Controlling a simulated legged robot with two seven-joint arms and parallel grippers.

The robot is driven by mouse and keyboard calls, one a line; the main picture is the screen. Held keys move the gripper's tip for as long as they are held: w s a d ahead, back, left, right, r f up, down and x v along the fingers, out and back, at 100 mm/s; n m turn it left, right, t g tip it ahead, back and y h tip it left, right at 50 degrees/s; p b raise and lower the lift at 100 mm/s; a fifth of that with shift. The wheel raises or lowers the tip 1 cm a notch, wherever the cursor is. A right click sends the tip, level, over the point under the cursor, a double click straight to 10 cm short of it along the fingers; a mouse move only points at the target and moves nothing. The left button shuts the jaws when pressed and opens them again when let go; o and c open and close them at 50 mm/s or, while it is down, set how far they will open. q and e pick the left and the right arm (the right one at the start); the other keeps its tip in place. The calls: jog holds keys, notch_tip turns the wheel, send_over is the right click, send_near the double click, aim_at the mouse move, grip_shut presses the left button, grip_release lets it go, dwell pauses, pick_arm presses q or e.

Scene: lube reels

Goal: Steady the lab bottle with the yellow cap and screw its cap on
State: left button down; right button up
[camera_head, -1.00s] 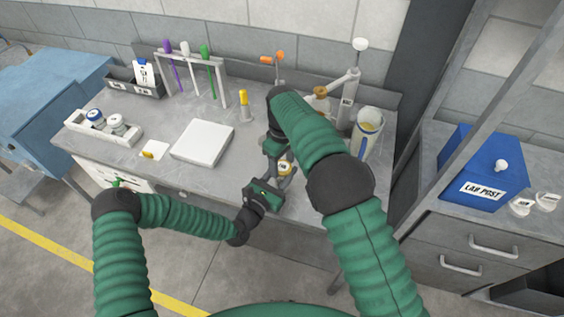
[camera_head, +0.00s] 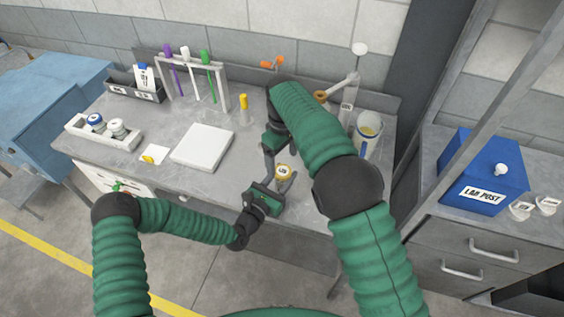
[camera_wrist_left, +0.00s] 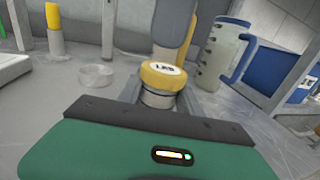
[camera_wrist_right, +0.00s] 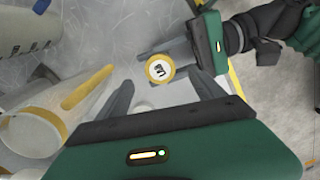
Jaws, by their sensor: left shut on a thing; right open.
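The lab bottle shows its yellow cap (camera_head: 284,171) near the bench's front edge. In the left wrist view the cap (camera_wrist_left: 163,76) sits on top of the grey-white bottle (camera_wrist_left: 157,99); I cannot tell how tightly it is on. My left gripper (camera_head: 277,180) is shut on the bottle below the cap, and its fingers show on both sides. My right gripper (camera_wrist_right: 163,92) is open, coming from above. In the right wrist view the labelled cap (camera_wrist_right: 160,68) shows between and just beyond its fingertips. In the head view my right arm hides part of the right gripper.
A jug with a blue handle (camera_head: 367,135) stands to the right. A white plate (camera_head: 203,146), a yellow-capped tube (camera_head: 244,108) and a tube rack (camera_head: 226,96) are to the left and behind. A blue box (camera_head: 485,168) stands on the right-hand cabinet.

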jog(key=o, duration=0.5)
jog(key=r, duration=1.1)
jog(key=shift+w+r, duration=0.2)
jog(key=shift+r, duration=0.2)
pick_arm(q)
jog(key=c, duration=0.7)
grip_release()
